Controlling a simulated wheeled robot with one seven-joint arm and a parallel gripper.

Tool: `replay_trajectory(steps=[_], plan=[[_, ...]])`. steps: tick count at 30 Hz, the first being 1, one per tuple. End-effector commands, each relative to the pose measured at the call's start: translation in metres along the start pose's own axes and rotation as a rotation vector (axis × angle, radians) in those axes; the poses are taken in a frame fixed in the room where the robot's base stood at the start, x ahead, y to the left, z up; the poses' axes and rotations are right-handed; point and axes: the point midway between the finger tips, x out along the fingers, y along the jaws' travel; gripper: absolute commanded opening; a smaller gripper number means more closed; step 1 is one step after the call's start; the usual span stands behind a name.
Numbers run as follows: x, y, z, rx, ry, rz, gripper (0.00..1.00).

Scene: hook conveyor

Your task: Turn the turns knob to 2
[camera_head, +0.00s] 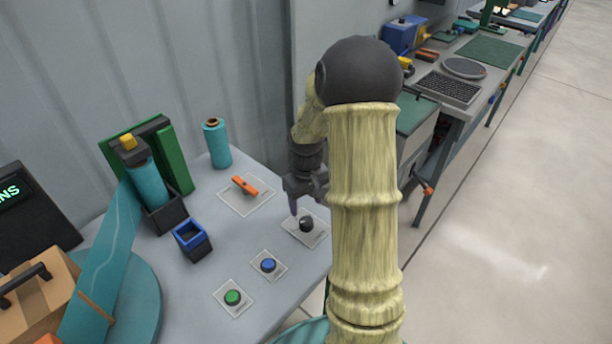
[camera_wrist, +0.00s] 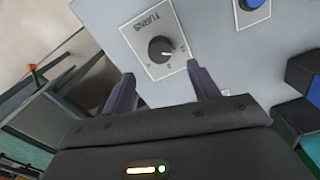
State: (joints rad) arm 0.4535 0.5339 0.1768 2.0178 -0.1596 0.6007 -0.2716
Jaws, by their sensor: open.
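The turns knob (camera_head: 306,224) is a small round black knob on a white plate at the right side of the grey table. In the wrist view the knob (camera_wrist: 161,49) sits on its plate labelled TURNS, with a white pointer mark and small numbers around it. The mark's exact setting is too small to read. My gripper (camera_wrist: 162,88) is open and empty, its two purple-grey fingers on either side below the knob in the picture, apart from it. In the head view my gripper (camera_head: 308,200) is just above the knob, partly hidden by my arm.
A blue button (camera_head: 268,265) and a green button (camera_head: 232,298) are on plates nearby. An orange lever (camera_head: 244,186) lies behind left. A teal roll (camera_head: 216,143), a small blue-rimmed box (camera_head: 191,240) and a wrapping machine with a carton (camera_head: 40,296) stand left.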

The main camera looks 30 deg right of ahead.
Motion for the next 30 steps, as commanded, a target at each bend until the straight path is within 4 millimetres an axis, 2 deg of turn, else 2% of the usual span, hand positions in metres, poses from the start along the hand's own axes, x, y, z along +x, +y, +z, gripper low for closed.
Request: replay_trajectory(steps=[1,9,15,19,30], plan=[[-0.011,0.000,-0.001,0.000,0.005,0.002,0.60],[-0.065,0.000,-0.001,0.001,0.005,0.002,0.60],[-0.093,0.000,-0.001,-0.001,0.002,0.001,0.60],[-0.099,0.000,0.000,0.000,0.001,0.000,0.60],[-0.099,0.000,0.000,-0.001,0.000,0.000,0.60]])
